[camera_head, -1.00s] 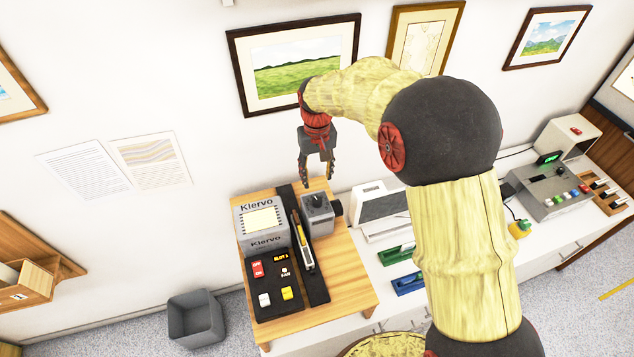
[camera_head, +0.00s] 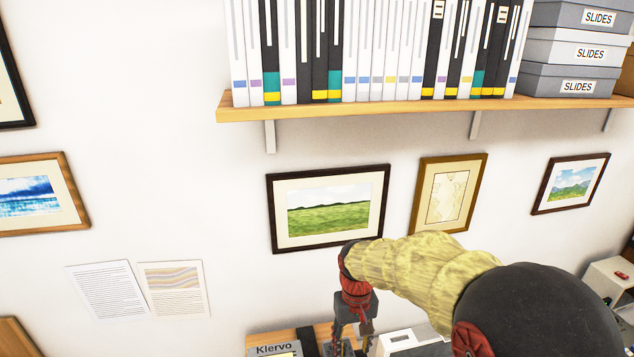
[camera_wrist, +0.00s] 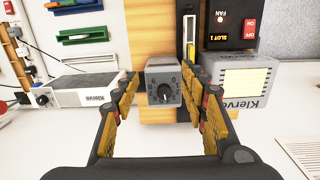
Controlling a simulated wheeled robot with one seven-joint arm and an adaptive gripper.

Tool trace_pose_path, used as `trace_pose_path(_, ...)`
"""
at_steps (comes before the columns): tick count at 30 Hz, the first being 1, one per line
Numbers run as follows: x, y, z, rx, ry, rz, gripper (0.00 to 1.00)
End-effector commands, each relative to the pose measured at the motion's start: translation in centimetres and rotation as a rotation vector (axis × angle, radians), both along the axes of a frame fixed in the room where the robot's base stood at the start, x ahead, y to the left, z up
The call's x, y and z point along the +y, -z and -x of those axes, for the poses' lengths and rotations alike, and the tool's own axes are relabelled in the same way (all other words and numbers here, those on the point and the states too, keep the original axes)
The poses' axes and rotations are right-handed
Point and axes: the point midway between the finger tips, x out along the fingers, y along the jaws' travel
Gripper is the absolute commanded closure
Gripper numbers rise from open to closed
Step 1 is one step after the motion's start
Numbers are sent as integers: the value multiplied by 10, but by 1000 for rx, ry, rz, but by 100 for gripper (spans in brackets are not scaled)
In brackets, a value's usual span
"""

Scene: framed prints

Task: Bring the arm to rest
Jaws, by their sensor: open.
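My gripper (camera_head: 352,340) hangs from my raised arm at the bottom of the head view, pointing down, with its fingertips near the lower picture edge. In the wrist view my gripper (camera_wrist: 165,112) is open and empty, its two fingers spread wide. A grey box with a black dial (camera_wrist: 165,88) shows between the fingers, on the wooden board (camera_wrist: 150,38) below. I cannot tell the exact gap between fingers and box; nothing is held.
A shelf (camera_head: 420,108) with binders and slide boxes (camera_head: 570,50) juts out above the arm. Framed prints, such as the green landscape (camera_head: 330,208), hang behind it. A Klervo unit (camera_wrist: 236,85) and a white device (camera_wrist: 85,92) flank the dial box.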

Motion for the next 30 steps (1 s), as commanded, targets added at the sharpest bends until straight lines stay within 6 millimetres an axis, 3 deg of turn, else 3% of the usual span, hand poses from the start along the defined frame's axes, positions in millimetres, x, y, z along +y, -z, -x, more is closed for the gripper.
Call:
trace_pose_path(10, -42, -13, 95, -118, 46, -20, 56)
trace_pose_path(18, -68, -3, 161, -243, 89, -36, 56)
trace_pose_path(25, -85, 18, 207, -371, 133, -45, 56)
trace_pose_path(30, -95, 23, 224, -479, 162, -51, 56)
